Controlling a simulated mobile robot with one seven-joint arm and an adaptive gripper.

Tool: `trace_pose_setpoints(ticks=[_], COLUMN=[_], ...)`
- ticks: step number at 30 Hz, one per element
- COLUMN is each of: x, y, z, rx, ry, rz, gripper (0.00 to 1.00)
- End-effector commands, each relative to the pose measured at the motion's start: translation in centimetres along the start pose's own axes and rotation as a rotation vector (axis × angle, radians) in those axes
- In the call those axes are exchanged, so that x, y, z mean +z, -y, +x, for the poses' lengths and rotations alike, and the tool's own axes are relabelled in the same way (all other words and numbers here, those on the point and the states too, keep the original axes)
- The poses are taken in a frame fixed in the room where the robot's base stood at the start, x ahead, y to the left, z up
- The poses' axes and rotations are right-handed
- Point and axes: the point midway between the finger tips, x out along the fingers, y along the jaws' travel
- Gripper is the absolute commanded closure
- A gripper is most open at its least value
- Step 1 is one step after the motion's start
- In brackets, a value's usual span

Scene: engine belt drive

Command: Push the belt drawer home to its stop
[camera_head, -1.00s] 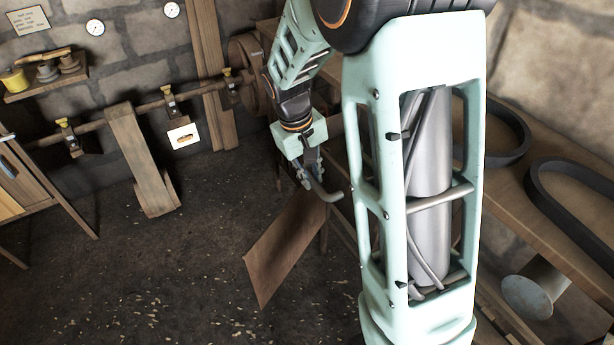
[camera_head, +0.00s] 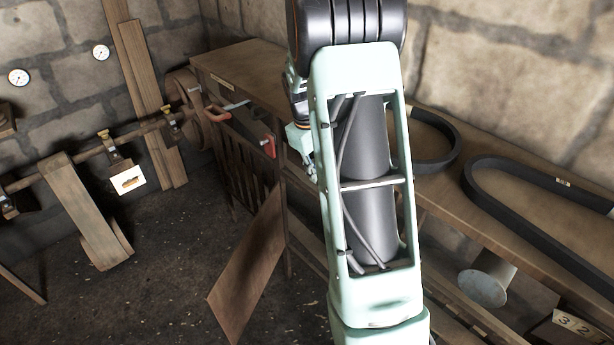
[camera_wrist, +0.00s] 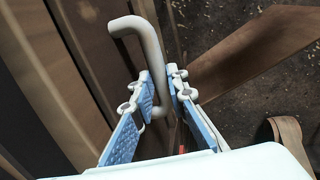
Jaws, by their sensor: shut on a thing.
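In the wrist view, my gripper (camera_wrist: 168,92) is shut on a pale grey bent bar handle (camera_wrist: 150,48), its blue-padded fingers on either side of the bar. The handle stands beside long brown wooden boards (camera_wrist: 85,50), which seem to be the drawer front; how far the drawer stands out cannot be told. In the head view my gripper (camera_head: 309,172) is small beside the workbench (camera_head: 245,60), partly hidden behind my forearm. The drawer and handle are not clear there.
Black belts (camera_head: 535,185) lie on the bench top at the right. A brown board (camera_head: 250,265) slants down in front of the bench. A shaft with a wooden belt (camera_head: 85,210) runs along the left wall. The floor between is open.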

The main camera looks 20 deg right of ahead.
Motion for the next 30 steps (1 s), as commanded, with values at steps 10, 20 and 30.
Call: trace_pose_setpoints(ticks=[10,20,30], x=[-0.11,-0.1,-0.07], y=[-0.76,-0.77,-0.59], z=[-0.01,-0.01,-0.12], rx=[0.005,0.005,0.002], ry=[-0.004,-0.004,-0.002], rz=[0.001,0.001,0.001], gripper=[1.0,0.68,0.68])
